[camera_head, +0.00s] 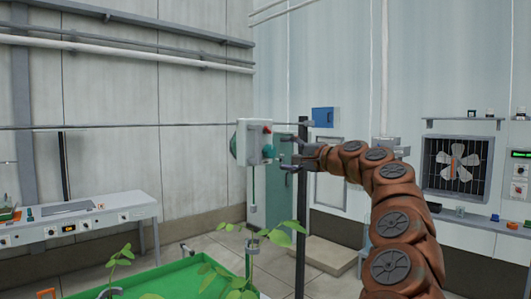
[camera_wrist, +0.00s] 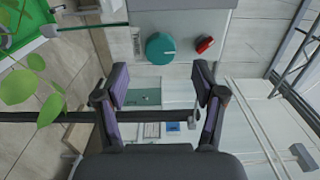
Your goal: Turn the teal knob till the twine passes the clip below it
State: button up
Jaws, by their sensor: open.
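The teal knob (camera_wrist: 160,48) is on the face of a pale box (camera_head: 255,136), beside a red knob (camera_wrist: 204,44). In the head view the teal knob shows only as a small patch at the box's right side. My gripper (camera_wrist: 161,84) is open and empty, its two fingers apart and the knob seen beyond the gap, not between them. In the head view my gripper (camera_head: 300,151) is just right of the box. A thin line, likely the twine (camera_head: 253,185), hangs below the box to a small grey piece (camera_head: 253,209). I cannot tell which part is the clip.
A leafy plant (camera_head: 240,270) grows below the box from a green tray (camera_head: 170,280). A dark post (camera_head: 301,220) stands right of it. A white bench (camera_head: 80,220) is at the left. A fan (camera_head: 457,164) is on the right wall.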

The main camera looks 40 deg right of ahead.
aim_at(272, 151)
jog(key=w, duration=0.1)
jog(key=w+p, duration=0.1)
jog(key=w, duration=0.2)
jog(key=shift+w+d+r+p, duration=0.1)
jog(key=shift+d+p, duration=0.25)
jog(key=shift+p, duration=0.05)
jog(key=shift+w+p, duration=0.3)
jog(key=shift+w, duration=0.85)
jog(key=shift+c, duration=0.4)
